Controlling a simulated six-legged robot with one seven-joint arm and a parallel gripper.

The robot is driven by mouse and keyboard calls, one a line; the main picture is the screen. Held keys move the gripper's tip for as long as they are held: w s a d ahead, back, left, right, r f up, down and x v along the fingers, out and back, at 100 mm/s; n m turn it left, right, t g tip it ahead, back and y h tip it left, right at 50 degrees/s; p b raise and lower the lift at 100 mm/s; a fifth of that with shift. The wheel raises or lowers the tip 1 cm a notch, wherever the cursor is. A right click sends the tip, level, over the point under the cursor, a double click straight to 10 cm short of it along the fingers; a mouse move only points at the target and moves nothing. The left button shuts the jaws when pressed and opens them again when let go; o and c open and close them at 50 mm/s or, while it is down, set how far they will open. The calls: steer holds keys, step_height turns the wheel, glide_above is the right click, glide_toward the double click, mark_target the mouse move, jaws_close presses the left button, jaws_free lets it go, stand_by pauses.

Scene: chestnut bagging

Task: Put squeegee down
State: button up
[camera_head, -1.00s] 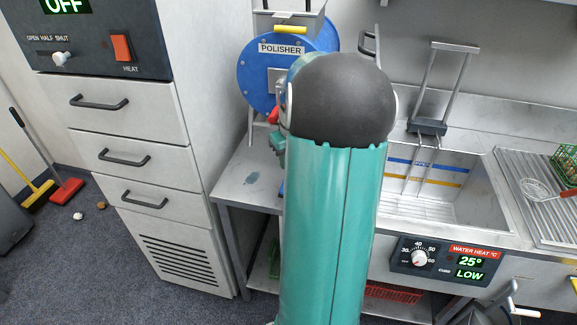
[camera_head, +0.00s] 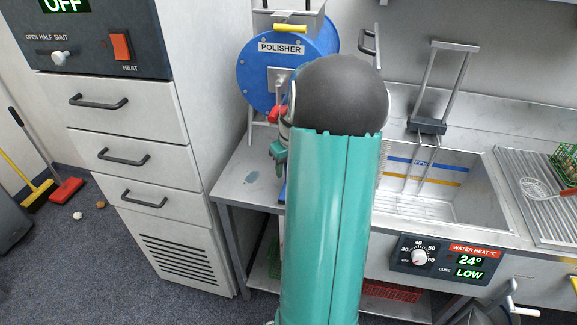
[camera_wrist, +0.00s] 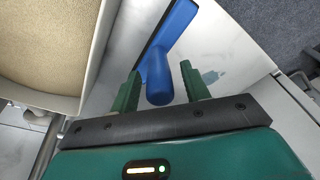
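The blue squeegee (camera_wrist: 172,32) lies on the bare steel counter (camera_wrist: 222,50) in the wrist view, with its long dark-edged head pointing up and its rounded handle toward me. My gripper (camera_wrist: 160,68) has its two green fingers on either side of the handle, with a gap visible on both sides, so it is open. In the head view my gripper (camera_head: 278,150) shows only in part at the left of my arm, above the counter. My arm hides most of the squeegee there.
The blue polisher drum (camera_head: 262,75) stands at the back of the counter. A sink (camera_head: 465,195) with a strainer frame is to the right, then a ribbed drainboard (camera_head: 535,210). A drawer cabinet (camera_head: 130,120) stands left. A tan-surfaced tray (camera_wrist: 50,45) borders the wrist view.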

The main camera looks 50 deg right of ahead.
step_height(320, 180, up, 14)
steer(key=s, duration=0.2)
steer(key=w+a+r+n+t+h, duration=0.1)
steer(key=w+a+r, duration=0.1)
steer(key=a, duration=1)
steer(key=w+a+r+n, duration=0.1)
steer(key=a+r, duration=0.2)
steer(key=a, duration=0.8)
steer(key=s+a+f+n+t, duration=0.1)
steer(key=s+a, duration=0.3)
steer(key=a, duration=0.5)
steer(key=s+a+f+n+t+y, duration=0.1)
steer(key=s+a, duration=0.3)
steer(key=a, duration=0.5)
steer(key=shift+s+a+t+y, duration=0.3)
steer(key=shift+s+t, duration=0.1)
steer(key=shift+t, duration=0.1)
steer(key=shift+o, duration=0.4)
